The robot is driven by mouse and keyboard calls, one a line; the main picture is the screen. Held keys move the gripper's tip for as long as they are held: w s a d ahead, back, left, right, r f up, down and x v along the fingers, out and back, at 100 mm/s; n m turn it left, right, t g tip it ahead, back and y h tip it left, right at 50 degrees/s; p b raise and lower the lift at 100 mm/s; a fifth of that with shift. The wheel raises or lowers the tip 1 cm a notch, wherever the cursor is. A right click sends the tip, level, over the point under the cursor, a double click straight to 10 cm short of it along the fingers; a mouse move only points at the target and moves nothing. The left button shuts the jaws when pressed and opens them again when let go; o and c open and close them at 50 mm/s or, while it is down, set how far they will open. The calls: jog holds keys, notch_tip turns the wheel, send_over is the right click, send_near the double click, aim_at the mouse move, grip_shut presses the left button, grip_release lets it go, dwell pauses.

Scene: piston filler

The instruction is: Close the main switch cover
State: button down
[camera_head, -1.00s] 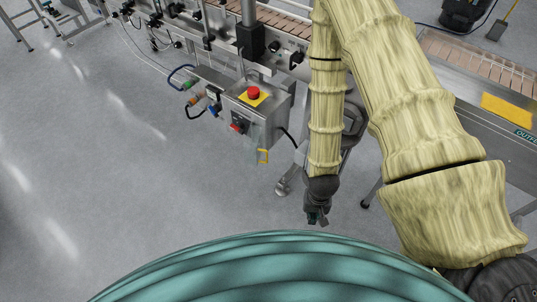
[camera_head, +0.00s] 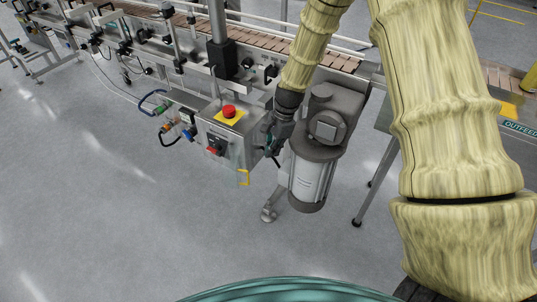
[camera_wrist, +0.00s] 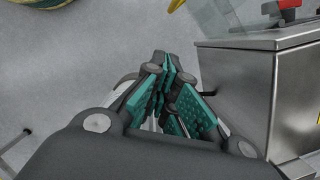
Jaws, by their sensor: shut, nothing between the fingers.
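The main switch (camera_head: 216,147), a red and dark knob, sits on the front of a grey control box (camera_head: 230,127). Its clear cover (camera_head: 236,174) stands swung out from the box, with a yellow edge or handle (camera_head: 244,178). In the wrist view the red knob (camera_wrist: 288,10) is at the top right, and the clear cover (camera_wrist: 244,12) is beside it, with a piece of yellow at its left. My gripper (camera_head: 272,152) is shut and empty, just right of the box and apart from the cover. Its teal-padded fingers (camera_wrist: 166,72) point ahead, left of the box wall.
A red emergency button (camera_head: 229,112) on a yellow plate tops the box. A grey motor (camera_head: 318,150) stands close right of my gripper. Hoses and coloured fittings (camera_head: 172,122) are left of the box. The floor (camera_head: 120,220) in front is clear.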

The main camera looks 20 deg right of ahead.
aim_at(239, 167)
jog(key=a+f, duration=0.5)
jog(key=f, duration=0.2)
jog(key=shift+s+a+f+b, duration=0.35)
jog(key=shift+a, duration=0.05)
jog(key=shift+a, duration=0.15)
jog(key=shift+s, duration=0.1)
